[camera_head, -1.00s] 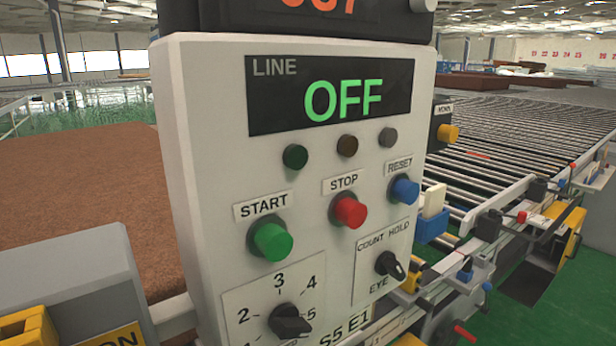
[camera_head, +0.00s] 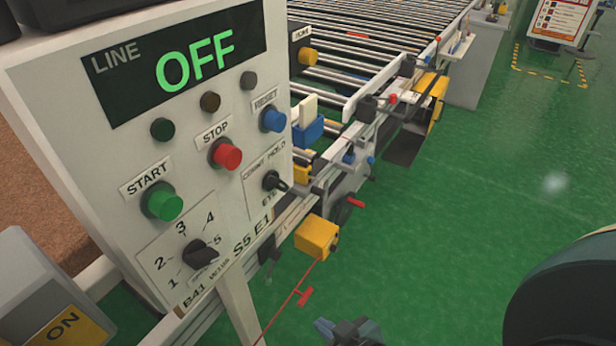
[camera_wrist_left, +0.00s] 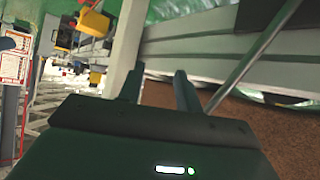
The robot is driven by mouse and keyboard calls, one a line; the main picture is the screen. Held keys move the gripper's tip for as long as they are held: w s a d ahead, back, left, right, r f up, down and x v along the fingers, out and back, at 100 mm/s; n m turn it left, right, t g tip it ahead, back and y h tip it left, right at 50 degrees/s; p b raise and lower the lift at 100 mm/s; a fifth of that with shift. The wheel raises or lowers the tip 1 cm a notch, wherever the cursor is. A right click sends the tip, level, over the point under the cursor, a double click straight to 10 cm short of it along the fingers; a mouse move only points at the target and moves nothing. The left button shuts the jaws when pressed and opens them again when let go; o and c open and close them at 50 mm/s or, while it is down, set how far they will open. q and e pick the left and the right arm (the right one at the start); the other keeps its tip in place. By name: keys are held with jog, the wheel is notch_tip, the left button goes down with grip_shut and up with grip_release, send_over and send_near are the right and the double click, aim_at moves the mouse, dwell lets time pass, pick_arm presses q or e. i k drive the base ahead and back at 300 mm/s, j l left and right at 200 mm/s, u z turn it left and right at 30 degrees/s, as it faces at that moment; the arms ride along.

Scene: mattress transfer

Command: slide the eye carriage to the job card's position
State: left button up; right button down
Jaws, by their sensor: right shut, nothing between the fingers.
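A control panel (camera_head: 85,180) at left reads LINE OFF and carries buttons and a COUNT/HOLD/EYE selector (camera_head: 273,182). Beside the conveyor runs a side rail with small fittings, including a black block (camera_head: 368,108) and a red knob (camera_head: 392,98); I cannot tell which is the eye carriage. A white card in a blue holder (camera_head: 308,130) stands by the panel; its text is not readable. My right gripper (camera_head: 347,328) is shut and empty at the bottom edge, above the floor. In the left wrist view my left gripper (camera_wrist_left: 158,88) is open, nothing between its fingers.
A roller conveyor (camera_head: 370,40) runs to the back. A yellow box (camera_head: 317,236) with a red line and red tag (camera_head: 303,296) hangs below the panel's right side. A sheet on a board (camera_head: 563,18) stands at upper right.

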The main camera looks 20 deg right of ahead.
aim_at(302, 191)
jog(key=l, duration=0.5)
jog(key=i+l, duration=0.15)
jog(key=l, duration=0.8)
jog(key=i, duration=0.05)
